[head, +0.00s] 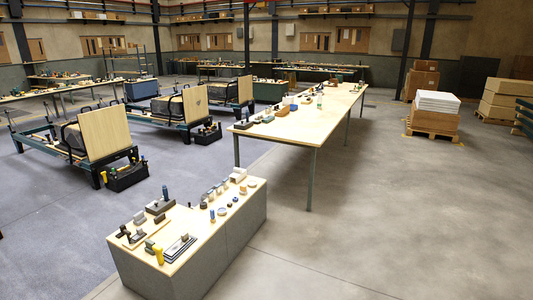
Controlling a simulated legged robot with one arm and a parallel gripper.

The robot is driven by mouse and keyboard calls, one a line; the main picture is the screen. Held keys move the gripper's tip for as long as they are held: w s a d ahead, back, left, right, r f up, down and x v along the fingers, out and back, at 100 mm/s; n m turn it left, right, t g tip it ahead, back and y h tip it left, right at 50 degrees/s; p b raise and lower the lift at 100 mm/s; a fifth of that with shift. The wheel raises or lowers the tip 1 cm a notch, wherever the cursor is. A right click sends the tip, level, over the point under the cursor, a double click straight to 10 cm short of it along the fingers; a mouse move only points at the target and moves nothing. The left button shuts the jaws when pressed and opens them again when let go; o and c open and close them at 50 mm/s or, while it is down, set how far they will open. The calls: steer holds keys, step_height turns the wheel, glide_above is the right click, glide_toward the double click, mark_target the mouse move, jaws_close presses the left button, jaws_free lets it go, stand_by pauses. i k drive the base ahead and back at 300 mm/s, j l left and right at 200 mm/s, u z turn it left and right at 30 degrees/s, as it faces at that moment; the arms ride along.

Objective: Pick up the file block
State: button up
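No gripper of mine shows in the head view. I cannot tell which object is the file block, as the small items are too small to identify. The near workbench (237,222) has a light wood top with many small items on it. At its left end are a dark block (160,206), small grey blocks, a flat dark-and-light stack (180,248) and a yellow item (158,256). A blue upright item (165,193) stands behind them. Small grey pieces and a pale block (238,174) line the back edge toward the right end.
A long table (330,103) with small items stands behind the near bench. Reformer frames with upright wooden boards (108,136) and black tool totes (126,176) are at left. Boxes on a pallet (432,118) stand at right. The grey floor at right front is clear.

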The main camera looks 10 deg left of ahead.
mark_target(149, 243)
steer(key=i+u, duration=0.2)
steer(key=i, duration=0.45)
steer(key=i+u, duration=0.15)
steer(key=i, duration=0.5)
steer(key=i+l+u, duration=0.2)
steer(key=i, duration=0.45)
steer(key=i+j+u, duration=0.2)
steer(key=i+u, duration=0.65)
steer(key=i, duration=0.2)
steer(key=i+l+u, duration=0.2)
steer(key=i+u, duration=0.25)
steer(key=i, duration=0.45)
steer(key=j+u, duration=0.05)
